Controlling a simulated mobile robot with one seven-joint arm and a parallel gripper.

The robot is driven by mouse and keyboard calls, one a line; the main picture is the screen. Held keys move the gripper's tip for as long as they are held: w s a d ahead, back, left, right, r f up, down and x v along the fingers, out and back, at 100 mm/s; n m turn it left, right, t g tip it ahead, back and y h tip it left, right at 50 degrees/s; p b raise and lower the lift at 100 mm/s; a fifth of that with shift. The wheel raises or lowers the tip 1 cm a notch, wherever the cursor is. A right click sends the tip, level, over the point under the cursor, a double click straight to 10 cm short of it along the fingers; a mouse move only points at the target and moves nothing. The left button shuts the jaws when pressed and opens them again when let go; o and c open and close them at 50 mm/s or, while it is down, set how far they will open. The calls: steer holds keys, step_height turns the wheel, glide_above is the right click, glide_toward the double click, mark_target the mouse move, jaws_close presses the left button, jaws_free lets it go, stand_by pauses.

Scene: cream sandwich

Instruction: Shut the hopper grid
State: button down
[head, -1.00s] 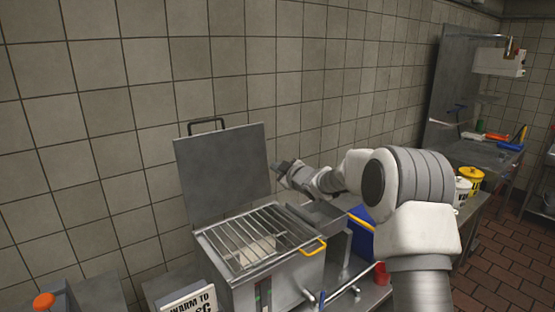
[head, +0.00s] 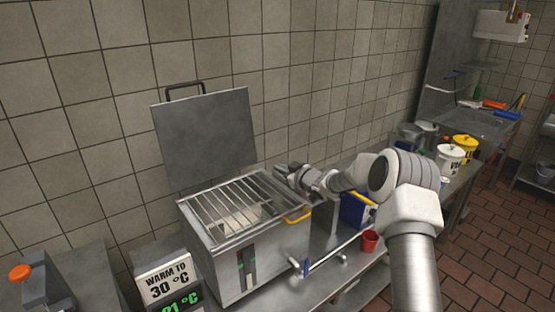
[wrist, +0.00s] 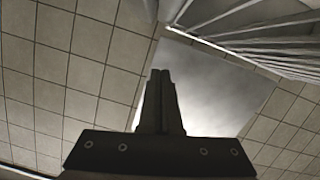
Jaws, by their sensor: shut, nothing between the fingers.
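The hopper grid (head: 232,201) is a rack of thin metal bars over the open top of the steel hopper (head: 263,258). It looks down and nearly flat; I cannot tell whether it is fully seated. Its yellow handle (head: 297,217) is at the front right corner. A pale block (head: 240,217) shows under the bars. My gripper (head: 281,169) is shut and empty, near the grid's back right corner, and I cannot tell whether it touches. In the wrist view the closed fingers (wrist: 160,75) point at the grey lid, with the grid's bars (wrist: 265,40) at upper right.
The hopper's grey lid (head: 205,135) stands upright against the tiled wall. A temperature sign (head: 168,283) is at the front left. A red cup (head: 370,241), a blue box (head: 355,210) and white and yellow tubs (head: 450,158) stand on the right.

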steer(key=shift+w+d+f, duration=0.15)
steer(key=shift+d+f, duration=0.05)
steer(key=shift+f, duration=0.85)
steer(key=shift+r, duration=0.1)
